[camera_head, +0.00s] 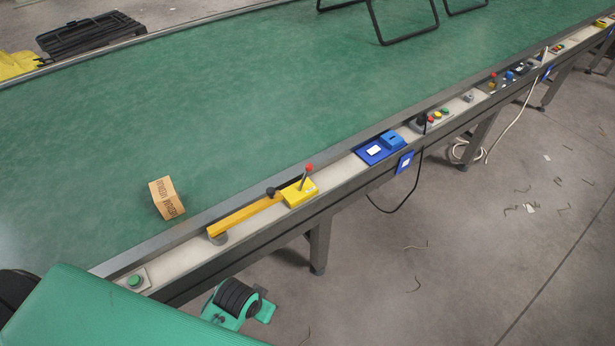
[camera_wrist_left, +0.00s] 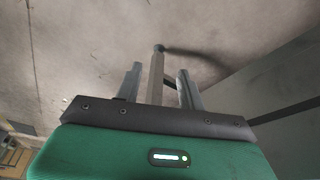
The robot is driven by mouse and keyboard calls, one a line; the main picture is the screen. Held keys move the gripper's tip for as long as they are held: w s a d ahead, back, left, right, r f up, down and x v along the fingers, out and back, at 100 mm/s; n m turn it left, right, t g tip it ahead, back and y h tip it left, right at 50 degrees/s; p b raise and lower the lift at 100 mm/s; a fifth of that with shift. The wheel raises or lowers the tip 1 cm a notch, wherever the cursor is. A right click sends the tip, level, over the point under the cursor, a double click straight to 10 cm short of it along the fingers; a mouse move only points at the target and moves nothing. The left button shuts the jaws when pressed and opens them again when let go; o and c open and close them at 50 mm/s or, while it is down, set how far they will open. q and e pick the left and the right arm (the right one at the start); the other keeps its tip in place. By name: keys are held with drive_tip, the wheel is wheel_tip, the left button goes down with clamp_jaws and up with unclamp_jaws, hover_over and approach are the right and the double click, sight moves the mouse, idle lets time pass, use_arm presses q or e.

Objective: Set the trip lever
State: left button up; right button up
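The trip lever is a grey rod with a red ball knob (camera_head: 308,168), rising from a yellow block (camera_head: 299,192) on the conveyor's side rail. The rod leans slightly right. A yellow bar (camera_head: 245,216) runs left from the block, with a black knob (camera_head: 270,191) near their junction. My left gripper (camera_wrist_left: 160,75) shows in the left wrist view with its two fingers apart. A grey post (camera_wrist_left: 157,75) shows between them; I cannot tell its distance. Green and black parts of my arm fill the lower left of the head view, short of the lever. My right gripper is not in view.
A cardboard box (camera_head: 167,198) lies on the green belt (camera_head: 250,110). A green button (camera_head: 135,281), a blue device (camera_head: 380,148) and a button panel (camera_head: 436,117) sit along the rail. A black cable (camera_head: 400,205) hangs below. A black frame (camera_head: 404,40) stands farther back.

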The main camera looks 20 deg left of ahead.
use_arm(q)
drive_tip(key=w+d+r+m+g+h, duration=0.1)
drive_tip(key=w+d+r+m, duration=0.1)
drive_tip(key=w+d+r, duration=0.5)
drive_tip(key=w+d+r+m+h, duration=0.15)
drive_tip(key=w+d+r, duration=0.25)
drive_tip(key=w+r, duration=0.45)
drive_tip(key=g+y, duration=0.2)
drive_tip(key=y, duration=0.2)
approach(307, 170)
drive_tip(key=shift+r+b, duration=0.15)
drive_tip(key=shift+b, duration=0.15)
drive_tip(key=shift+a+f, duration=0.1)
drive_tip(key=shift+f, duration=0.25)
drive_tip(key=f, duration=1.2)
drive_tip(key=shift+w+a+p, duration=0.25)
drive_tip(key=shift+a+p, duration=0.1)
drive_tip(key=shift+p, duration=0.05)
drive_tip(key=shift+f, duration=0.35)
clamp_jaws()
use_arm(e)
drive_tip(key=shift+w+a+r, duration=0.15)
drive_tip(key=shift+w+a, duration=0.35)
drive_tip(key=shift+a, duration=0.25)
